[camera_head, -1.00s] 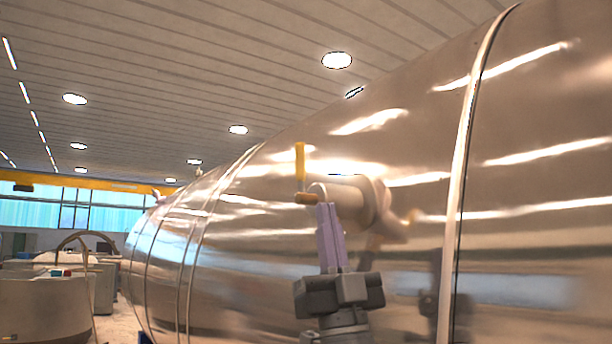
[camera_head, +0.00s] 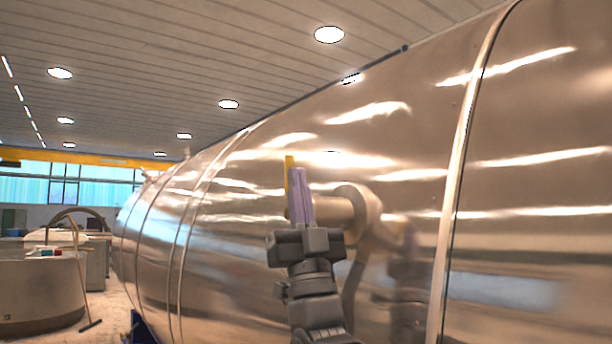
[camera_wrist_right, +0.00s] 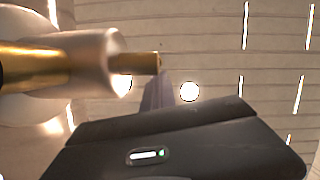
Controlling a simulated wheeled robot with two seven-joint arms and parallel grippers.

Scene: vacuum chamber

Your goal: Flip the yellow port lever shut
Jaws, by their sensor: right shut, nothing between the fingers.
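The yellow lever (camera_head: 289,172) stands about upright at the free end of the pale round port stub (camera_head: 335,206), which juts from the big metal chamber. My right gripper (camera_head: 299,172) has its purple fingers shut and empty, pointing up. The fingers overlap the lever's right side and hide its lower part and pivot. I cannot tell whether they touch it. In the right wrist view the port stub (camera_wrist_right: 85,62) comes in from the left, with a yellow piece (camera_wrist_right: 146,63) sticking out of its end, close to the fingertips (camera_wrist_right: 160,78). My left gripper is not in view.
The curved, shiny chamber wall (camera_head: 400,140) fills the right side, with a raised seam band (camera_head: 458,165). Pale equipment (camera_head: 40,290) stands on the floor at far left. The space left of the lever, in front of the chamber, looks open.

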